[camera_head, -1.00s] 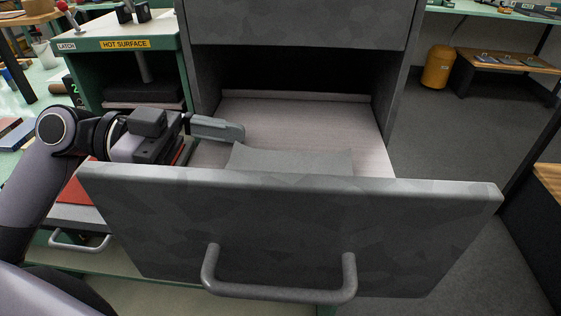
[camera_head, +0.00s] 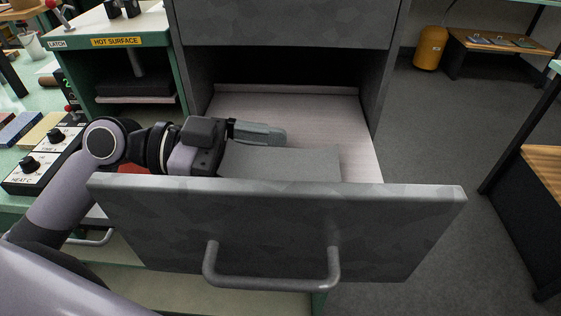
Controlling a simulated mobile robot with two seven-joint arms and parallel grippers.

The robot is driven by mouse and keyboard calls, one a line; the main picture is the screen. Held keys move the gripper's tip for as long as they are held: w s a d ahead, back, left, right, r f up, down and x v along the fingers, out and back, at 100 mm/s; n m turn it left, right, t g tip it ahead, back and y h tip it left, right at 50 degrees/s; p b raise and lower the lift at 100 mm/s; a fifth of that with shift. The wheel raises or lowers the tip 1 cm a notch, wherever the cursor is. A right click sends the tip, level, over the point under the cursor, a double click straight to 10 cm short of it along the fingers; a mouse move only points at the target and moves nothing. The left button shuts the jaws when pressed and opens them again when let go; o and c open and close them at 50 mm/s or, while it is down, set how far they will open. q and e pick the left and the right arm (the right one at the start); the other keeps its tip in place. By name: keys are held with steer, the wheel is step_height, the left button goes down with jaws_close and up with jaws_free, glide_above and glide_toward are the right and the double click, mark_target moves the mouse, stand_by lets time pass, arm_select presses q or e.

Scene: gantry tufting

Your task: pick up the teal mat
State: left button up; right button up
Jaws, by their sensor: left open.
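No clearly teal mat shows. A flat grey piece (camera_head: 285,164), perhaps a mat, lies in the open drawer (camera_head: 335,110) behind its front panel; its near edge is hidden by the panel. My left gripper (camera_head: 266,136) reaches into the drawer from the left, over the far left part of the grey piece. It is open, with its fingers pointing right; one finger shows clearly and the other is hidden. I cannot tell whether it touches the grey piece. My right gripper is not in view.
The tall drawer front (camera_head: 280,225) with its bar handle (camera_head: 272,284) stands before the gripper. A green press marked HOT SURFACE (camera_head: 116,41) stands at the left, with a control box (camera_head: 42,170) on the bench. The drawer's right side is free.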

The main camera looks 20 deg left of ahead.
arm_select(q)
steer(key=c, duration=1)
steer(key=shift+o, duration=0.2)
